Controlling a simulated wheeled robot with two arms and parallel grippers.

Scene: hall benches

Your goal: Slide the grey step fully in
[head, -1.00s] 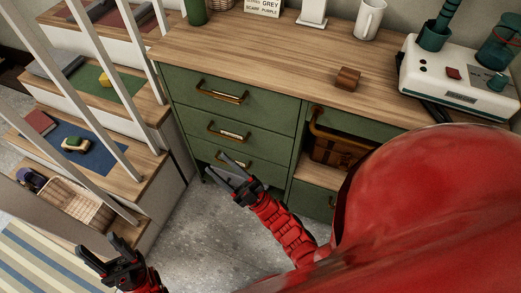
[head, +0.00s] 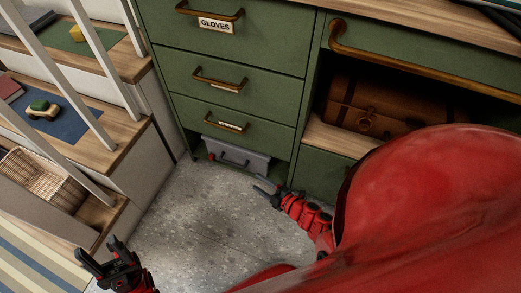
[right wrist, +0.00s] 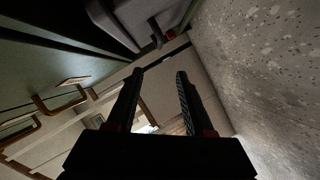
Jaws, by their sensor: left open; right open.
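The grey step (head: 237,156) is a low grey box in the gap under the lowest green drawer, with a dark handle on its front and a small red part at its left end. I cannot tell exactly how far it stands out. My right gripper (head: 267,187) is open and empty, low over the floor, in front of the step's right end and apart from it. In the right wrist view the step (right wrist: 105,18) is at the top, beyond the open fingers (right wrist: 158,72). My left gripper (head: 97,249) is open and empty at the lower left, far from the step.
The green cabinet (head: 240,108) has drawers with brass handles, the top one labelled GLOVES. A brown case (head: 375,108) lies in its open shelf. At left, stairs with white railings (head: 85,75) hold a wicker basket (head: 40,180). The grey floor (head: 190,215) before the cabinet is clear.

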